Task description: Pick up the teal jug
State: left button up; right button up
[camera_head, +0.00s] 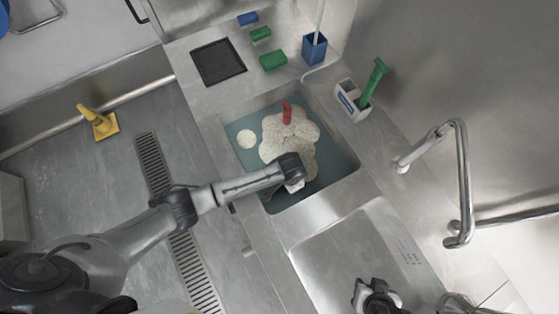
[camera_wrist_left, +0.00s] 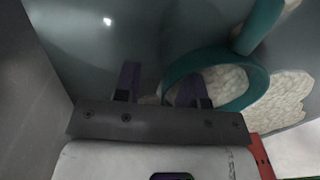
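The teal jug (camera_wrist_left: 178,72) shows in the left wrist view as a teal ring with a thicker teal part rising at upper right. I cannot make out its whole shape. In the head view I cannot make it out; my left wrist covers that part of the sink. My left gripper (camera_wrist_left: 158,86) has its two dark fingers apart, reaching down into the sink. The ring's left edge lies between the fingers, and the right finger shows within the ring's outline. Contact is unclear. My right gripper (camera_head: 375,297) is at the bottom of the head view, over the second basin; its fingers are unclear.
The filled sink (camera_head: 345,178) holds pale foam (camera_head: 285,140) and a red item (camera_head: 287,112). An empty basin (camera_head: 350,255) lies beside it. A faucet (camera_head: 462,170), a caddy with a green brush (camera_head: 372,82) and a blue holder (camera_head: 314,48) stand along the counter.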

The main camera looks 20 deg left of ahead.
pick_arm(q)
jog(key=shift+f, duration=0.85)
jog(key=shift+c, duration=0.5)
grip_shut()
